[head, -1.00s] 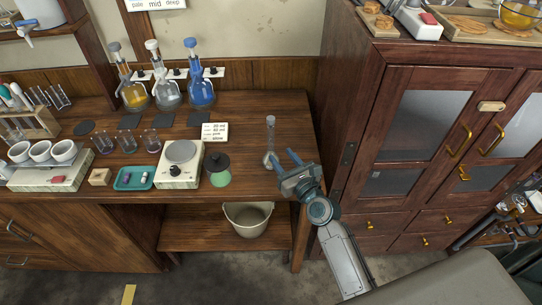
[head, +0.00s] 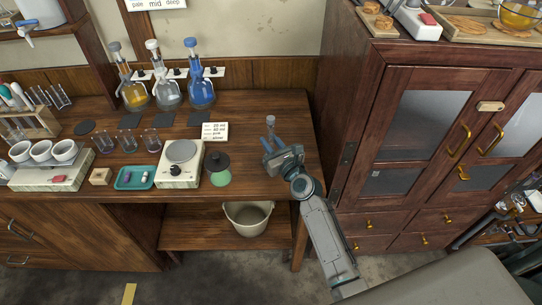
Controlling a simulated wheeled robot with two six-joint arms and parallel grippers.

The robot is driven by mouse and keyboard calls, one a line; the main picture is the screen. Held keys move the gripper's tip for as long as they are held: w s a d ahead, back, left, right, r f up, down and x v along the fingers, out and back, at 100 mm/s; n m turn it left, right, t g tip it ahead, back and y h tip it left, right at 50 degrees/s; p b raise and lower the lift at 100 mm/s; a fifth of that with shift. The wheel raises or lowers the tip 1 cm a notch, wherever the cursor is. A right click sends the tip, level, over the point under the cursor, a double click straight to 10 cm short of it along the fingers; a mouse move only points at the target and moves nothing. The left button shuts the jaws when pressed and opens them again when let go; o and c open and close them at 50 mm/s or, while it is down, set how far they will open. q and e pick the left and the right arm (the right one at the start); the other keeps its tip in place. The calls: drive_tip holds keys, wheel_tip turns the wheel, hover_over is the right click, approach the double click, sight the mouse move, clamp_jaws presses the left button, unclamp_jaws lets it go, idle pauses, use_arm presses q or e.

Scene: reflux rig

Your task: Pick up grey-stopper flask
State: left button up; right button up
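The grey-stopper flask (head: 134,96) holds yellow liquid and stands upright at the back left of the wooden bench. My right gripper (head: 270,140) is far to its right, over the bench's right part, by an upright clear glass vessel with a narrow neck (head: 270,121). The gripper hides the vessel's lower part, and I cannot tell whether the fingers press on the glass. My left gripper is not in view.
A white-stopper flask (head: 168,95) and a blue-stopper flask (head: 201,94) stand beside the grey-stopper one. In front are dark mats, small beakers (head: 151,140), a white hotplate (head: 181,153), a dark-topped green jar (head: 218,170) and a card (head: 214,131). A tall cabinet (head: 345,90) stands right.

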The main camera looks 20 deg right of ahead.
sight(272, 136)
clamp_jaws()
drive_tip(key=shift+r, duration=0.2)
drive_tip(key=shift+r+p, duration=1)
drive_tip(key=shift+r, duration=0.6)
drive_tip(key=s+d+r, duration=0.1)
drive_tip(key=s+d, duration=0.2)
drive_tip(key=s, duration=0.4)
drive_tip(key=s+d, duration=0.2)
drive_tip(key=s, duration=0.5)
wheel_tip(272, 136, up, 6)
drive_tip(key=s+p, duration=0.1)
drive_tip(key=p, duration=0.6)
drive_tip(key=shift+d+r, duration=0.2)
drive_tip(key=shift+r, duration=0.05)
drive_tip(key=shift+f, duration=0.15)
